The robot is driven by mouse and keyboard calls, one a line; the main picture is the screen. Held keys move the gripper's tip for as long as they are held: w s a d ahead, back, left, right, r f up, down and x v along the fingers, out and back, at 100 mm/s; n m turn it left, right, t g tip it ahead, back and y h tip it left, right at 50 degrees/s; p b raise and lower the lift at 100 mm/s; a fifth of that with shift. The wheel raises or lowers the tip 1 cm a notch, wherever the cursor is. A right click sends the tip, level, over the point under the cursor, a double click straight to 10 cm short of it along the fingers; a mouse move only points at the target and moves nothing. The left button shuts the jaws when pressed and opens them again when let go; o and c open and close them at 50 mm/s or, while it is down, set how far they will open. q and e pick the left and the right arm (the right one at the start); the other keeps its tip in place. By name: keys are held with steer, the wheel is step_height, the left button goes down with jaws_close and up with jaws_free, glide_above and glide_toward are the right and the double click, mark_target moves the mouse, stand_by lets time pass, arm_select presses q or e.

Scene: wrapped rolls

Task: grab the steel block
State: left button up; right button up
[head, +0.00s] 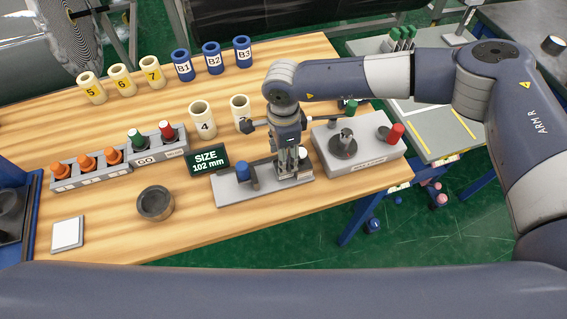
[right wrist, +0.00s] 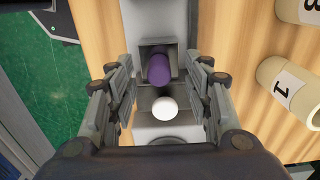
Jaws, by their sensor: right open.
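My right gripper (head: 289,168) points down over a grey fixture (head: 226,195) beside the "SIZE 102 mm" sign. In the right wrist view the gripper (right wrist: 163,95) is open, with one finger on each side of a grey metal block-like piece (right wrist: 152,43). A dark purple cylinder (right wrist: 159,70) and a round white piece (right wrist: 164,107) show between the fingers. I cannot tell whether the fingers touch anything, or surely which grey piece is the steel block. The fingers partly hide the fixture's right part in the head view. My left gripper is not in view.
A grey box with knobs (head: 385,154) stands close right of the gripper. The size sign (head: 206,161) is close left. Cream rolls (head: 202,119) and blue rolls (head: 212,58) stand behind. A dark round cup (head: 155,203) stands front left. Table front centre is clear.

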step_height(320, 180, down, 4)
steer(key=shift+s+f+p, duration=0.1)
steer(key=shift+f+p, duration=0.1)
steer(key=shift+p, duration=0.6)
steer(key=shift+f, duration=0.6)
steer(key=shift+r, duration=0.1)
jaws_close()
